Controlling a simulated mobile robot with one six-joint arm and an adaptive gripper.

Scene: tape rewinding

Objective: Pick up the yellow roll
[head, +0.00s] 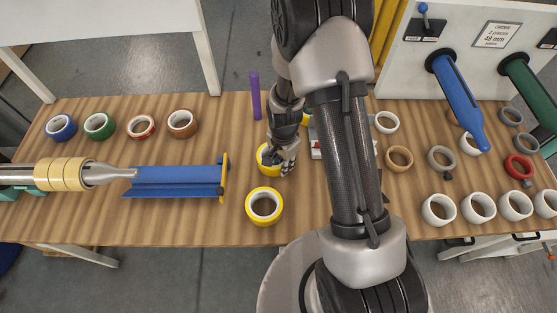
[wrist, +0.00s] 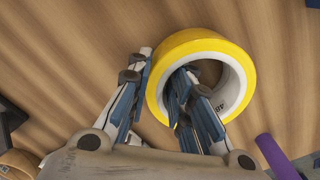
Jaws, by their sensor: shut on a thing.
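A yellow roll with a white core (head: 263,158) is at my gripper (head: 278,160), left of my arm in the head view, and partly covered by the fingers. In the wrist view, the same yellow roll (wrist: 192,46) is large and close. One finger of my gripper (wrist: 155,92) is inside the roll's core and the other is outside its left wall, so the gripper is shut on the roll's wall. I cannot tell whether the roll touches the table. A second yellow roll (head: 264,219) lies on the table nearer the front edge.
A blue trough (head: 175,182) and a metal spindle with tan rolls (head: 62,174) are at left. Several colored rolls (head: 99,126) lie behind them. A purple stick (head: 255,95) stands at the back. White rolls (head: 438,210) and a blue peg (head: 458,100) are at right.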

